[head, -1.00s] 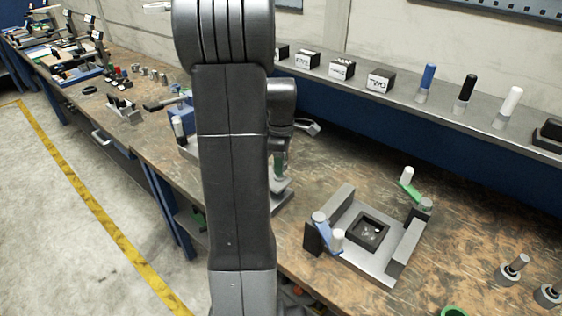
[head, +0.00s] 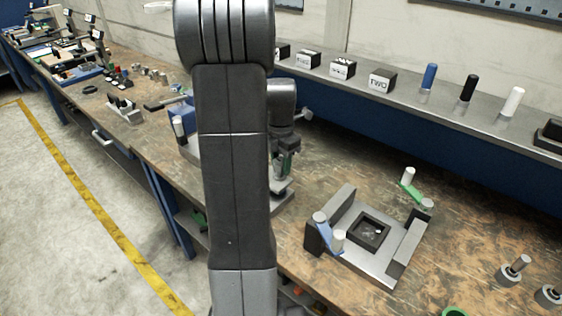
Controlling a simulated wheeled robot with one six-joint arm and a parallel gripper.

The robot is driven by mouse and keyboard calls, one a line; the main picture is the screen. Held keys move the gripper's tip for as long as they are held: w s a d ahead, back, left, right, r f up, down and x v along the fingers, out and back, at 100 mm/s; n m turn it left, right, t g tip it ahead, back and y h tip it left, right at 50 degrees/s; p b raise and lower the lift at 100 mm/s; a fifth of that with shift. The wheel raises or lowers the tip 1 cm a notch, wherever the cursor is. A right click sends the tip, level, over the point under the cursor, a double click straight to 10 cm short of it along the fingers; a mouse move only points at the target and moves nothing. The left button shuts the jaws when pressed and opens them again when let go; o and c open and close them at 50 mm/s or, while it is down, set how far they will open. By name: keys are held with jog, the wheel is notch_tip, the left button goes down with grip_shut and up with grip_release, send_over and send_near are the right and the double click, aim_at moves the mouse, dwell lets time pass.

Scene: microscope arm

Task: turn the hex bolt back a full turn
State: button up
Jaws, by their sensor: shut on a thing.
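My gripper (head: 284,174) shows just right of my dark upright arm link, low over a grey metal fixture (head: 281,200) on the wooden bench. Its fingers are partly hidden and are closed at the fixture. The hex bolt cannot be made out; the closed fingers and my arm hide that spot. A green part shows at the gripper.
To the right stands a grey fixture (head: 373,268) with a blue lever (head: 326,232) and a green lever (head: 411,192). Metal posts (head: 514,270) stand at the far right. A shelf (head: 450,119) with labelled blocks and coloured handles runs behind.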

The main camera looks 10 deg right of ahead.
aim_at(280, 161)
jog(key=n, duration=0.4)
jog(key=shift+n, duration=2.3)
jog(key=shift+r, duration=0.1)
jog(key=o, duration=1)
jog(key=shift+w, duration=0.1)
notch_tip(280, 161, up, 14)
jog(key=shift+f, duration=0.1)
